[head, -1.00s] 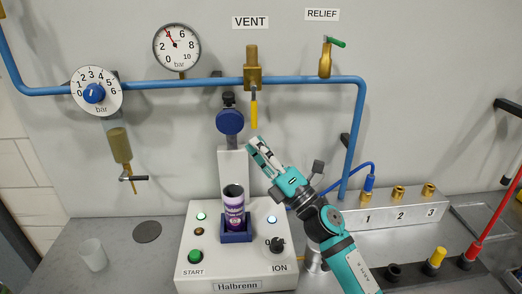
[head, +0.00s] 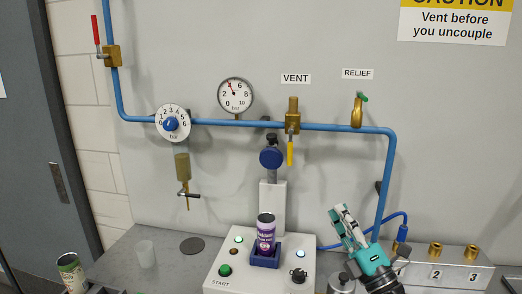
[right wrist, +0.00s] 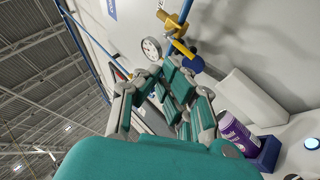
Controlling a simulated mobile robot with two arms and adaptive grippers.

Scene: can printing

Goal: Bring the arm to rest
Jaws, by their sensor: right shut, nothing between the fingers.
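My right gripper (head: 342,212) is shut and empty, held up to the right of the printing machine in the head view. Its teal and grey fingers (right wrist: 176,84) fill the middle of the right wrist view. A purple can (head: 266,236) stands upright in the blue holder (head: 264,260) on the white machine (head: 232,282). The can (right wrist: 232,130) and the holder (right wrist: 268,155) also show at the right of the right wrist view, apart from the fingers. My left gripper is not in view.
A blue pipe (head: 350,127) with a yellow-handled vent valve (head: 291,125) and a gauge (head: 235,95) runs along the wall. Numbered brass ports (head: 436,250) are right of my gripper.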

